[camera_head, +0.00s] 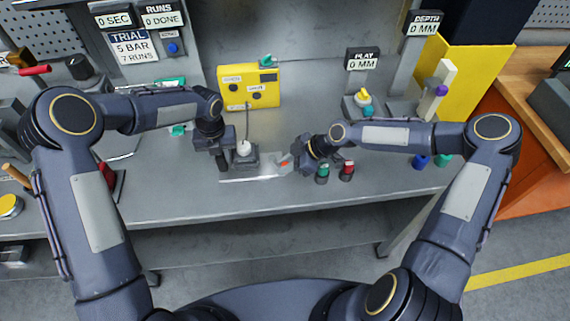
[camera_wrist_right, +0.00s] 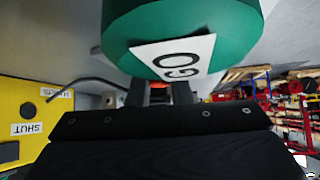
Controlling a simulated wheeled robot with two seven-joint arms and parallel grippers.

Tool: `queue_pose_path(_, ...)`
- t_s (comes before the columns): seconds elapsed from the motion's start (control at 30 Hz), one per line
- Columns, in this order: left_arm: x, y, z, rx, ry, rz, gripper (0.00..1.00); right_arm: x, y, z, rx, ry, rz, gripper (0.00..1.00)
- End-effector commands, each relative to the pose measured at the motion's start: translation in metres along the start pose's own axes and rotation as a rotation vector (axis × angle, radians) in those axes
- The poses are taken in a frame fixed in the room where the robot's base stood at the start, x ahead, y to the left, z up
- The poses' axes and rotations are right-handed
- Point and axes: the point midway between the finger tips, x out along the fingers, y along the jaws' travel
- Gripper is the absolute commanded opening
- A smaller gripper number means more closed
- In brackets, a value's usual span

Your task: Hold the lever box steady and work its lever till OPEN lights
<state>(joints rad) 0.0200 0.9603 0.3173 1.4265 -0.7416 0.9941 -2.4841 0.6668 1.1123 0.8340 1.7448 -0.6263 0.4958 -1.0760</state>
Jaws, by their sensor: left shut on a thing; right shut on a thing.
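The lever box (camera_head: 251,161) is a small dark block on the bench with a white-knobbed lever (camera_head: 244,149) and a cable to the yellow box. My left gripper (camera_head: 229,161) is at its left side, shut on it; the contact is partly hidden. My right gripper (camera_head: 287,163) is to the right of the box, apart from the white knob, shut at a pale piece with a red mark (camera_head: 283,161). Its fingers also show in the right wrist view (camera_wrist_right: 165,92), their tips hidden. The yellow box (camera_head: 264,83) has OPEN and SHUT labels; its round lamps look dark.
A green GO button (camera_head: 322,173) stands close by my right gripper and fills the top of the right wrist view (camera_wrist_right: 185,30). A red button (camera_head: 347,171) is beside it. A pale strip (camera_head: 252,179) lies before the lever box. The front bench edge is clear.

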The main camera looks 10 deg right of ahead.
Motion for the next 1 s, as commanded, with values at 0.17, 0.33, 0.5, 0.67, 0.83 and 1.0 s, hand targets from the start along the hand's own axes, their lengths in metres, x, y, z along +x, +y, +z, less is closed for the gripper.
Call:
queue_pose_path(0.17,0.002,0.002,-0.001,-0.001,0.003,0.004,0.0,-0.001,0.002,0.002,0.004,-0.002,0.005,0.27)
queue_pose_path(0.33,0.002,0.002,-0.001,-0.001,0.003,0.004,0.0,0.0,0.001,0.001,0.003,-0.001,0.004,0.41)
queue_pose_path(0.5,0.002,0.002,-0.001,-0.001,0.003,0.003,0.0,0.0,0.001,0.001,0.003,-0.001,0.003,0.41)
queue_pose_path(0.67,0.002,0.002,-0.001,-0.002,0.003,0.003,0.0,-0.008,0.001,0.0,0.003,0.0,0.004,0.41)
queue_pose_path(0.83,0.002,0.001,-0.001,-0.002,0.003,0.003,0.0,-0.039,0.002,0.002,0.005,-0.002,0.008,0.41)
queue_pose_path(1.0,0.002,0.001,-0.001,-0.002,0.003,0.002,0.0,-0.076,0.001,0.002,0.005,-0.002,0.008,0.41)
